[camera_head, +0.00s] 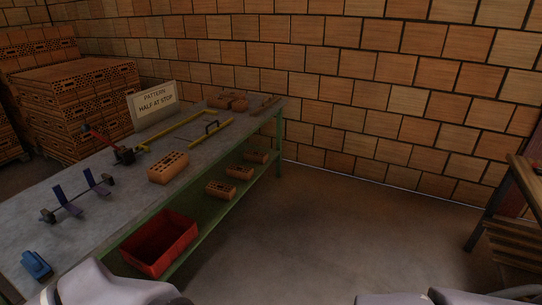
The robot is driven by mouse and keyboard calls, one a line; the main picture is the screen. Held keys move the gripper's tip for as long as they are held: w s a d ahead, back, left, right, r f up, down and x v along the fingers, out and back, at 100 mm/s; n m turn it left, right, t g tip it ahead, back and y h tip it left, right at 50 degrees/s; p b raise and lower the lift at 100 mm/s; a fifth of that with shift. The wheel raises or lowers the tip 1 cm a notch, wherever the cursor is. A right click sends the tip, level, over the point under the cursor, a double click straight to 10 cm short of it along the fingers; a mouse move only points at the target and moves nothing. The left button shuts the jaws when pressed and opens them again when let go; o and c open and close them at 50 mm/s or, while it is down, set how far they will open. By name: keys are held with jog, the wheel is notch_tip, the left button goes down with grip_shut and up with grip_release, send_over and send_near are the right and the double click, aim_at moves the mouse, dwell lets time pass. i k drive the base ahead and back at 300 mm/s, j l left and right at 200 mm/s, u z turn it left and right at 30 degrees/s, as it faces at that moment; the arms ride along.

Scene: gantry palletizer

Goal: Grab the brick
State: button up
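An orange-brown brick with rows of holes (168,167) lies on the grey bench top, near its right edge. Similar holed bricks sit on the bench's lower shelf: one nearer (221,190), one in the middle (239,172) and one farther back (256,156). Reddish-brown bricks or blocks (228,101) lie at the far end of the bench top. Pale rounded parts of my own body show along the bottom edge. My gripper is not visible.
The bench (100,222) runs from lower left to upper middle. A red bin (160,242) sits low at its side. A sign (154,103), yellow bars (211,133) and clamp-like tools (77,195) stand on top. Stacked bricks (75,105) stand behind. Floor at right (330,235) is clear.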

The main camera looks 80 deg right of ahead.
aim_at(161, 173)
jog(key=z, duration=1.7)
jog(key=i+l+u, duration=0.2)
jog(key=i, duration=0.55)
jog(key=i+l+u, duration=0.2)
jog(key=i+l, duration=0.35)
jog(key=i, duration=0.15)
jog(key=i+l+u, duration=0.2)
jog(key=i+l, duration=0.35)
jog(key=i, duration=0.15)
